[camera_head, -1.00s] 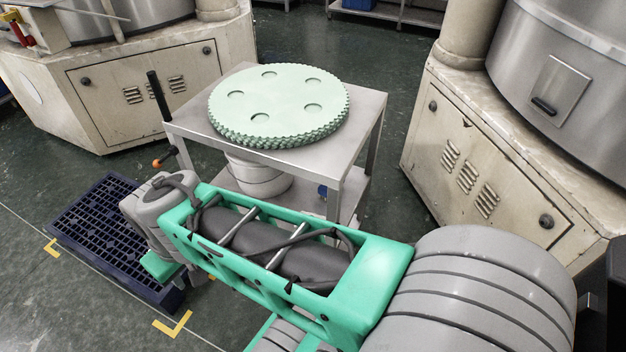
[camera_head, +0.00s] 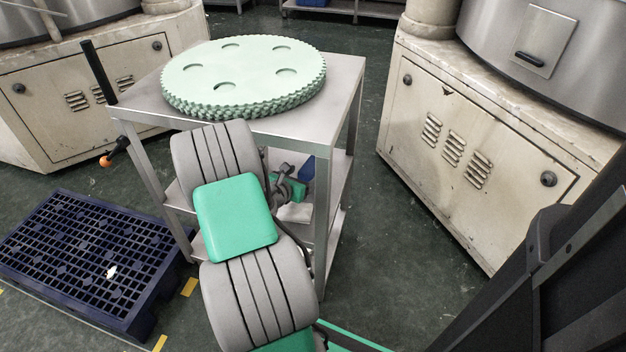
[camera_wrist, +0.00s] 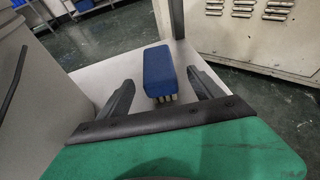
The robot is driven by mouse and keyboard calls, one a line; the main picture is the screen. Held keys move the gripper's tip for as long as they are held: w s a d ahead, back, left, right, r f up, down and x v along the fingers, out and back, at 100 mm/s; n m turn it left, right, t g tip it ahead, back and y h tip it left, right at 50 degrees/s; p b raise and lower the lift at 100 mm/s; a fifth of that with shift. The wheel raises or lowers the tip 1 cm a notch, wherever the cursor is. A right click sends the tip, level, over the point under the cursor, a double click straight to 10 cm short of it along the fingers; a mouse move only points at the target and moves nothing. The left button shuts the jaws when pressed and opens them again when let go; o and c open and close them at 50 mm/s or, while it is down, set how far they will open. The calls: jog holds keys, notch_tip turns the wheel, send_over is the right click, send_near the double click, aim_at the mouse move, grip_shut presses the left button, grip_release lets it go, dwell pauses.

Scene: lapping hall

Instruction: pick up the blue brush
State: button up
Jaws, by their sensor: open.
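The blue brush (camera_wrist: 158,70) lies on the pale lower shelf (camera_wrist: 92,78) of a metal cart in the wrist view. Its block is blue, and pale bristles show at its near end. My gripper (camera_wrist: 160,80) is open, with one finger on each side of the brush in that view. I cannot tell whether the fingers reach down around it or are still above it. In the head view my gripper (camera_head: 290,188) is at the lower shelf under the cart top, and a small part of the blue brush (camera_head: 308,168) shows beside it, mostly hidden.
The cart top (camera_head: 345,75) carries stacked pale green toothed discs (camera_head: 245,75), above my arm. Cart legs (camera_head: 320,220) stand close by. A pale bucket (camera_wrist: 35,90) is left of the gripper. A dark blue pallet (camera_head: 80,260) lies left; a cream machine cabinet (camera_head: 470,150) stands right.

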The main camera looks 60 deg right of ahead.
aim_at(313, 166)
jog(key=shift+d, duration=0.5)
jog(key=b+x, duration=0.3)
jog(key=x, duration=0.3)
jog(key=shift+d, duration=0.35)
jog(key=shift+r, duration=0.1)
jog(key=c, duration=1.5)
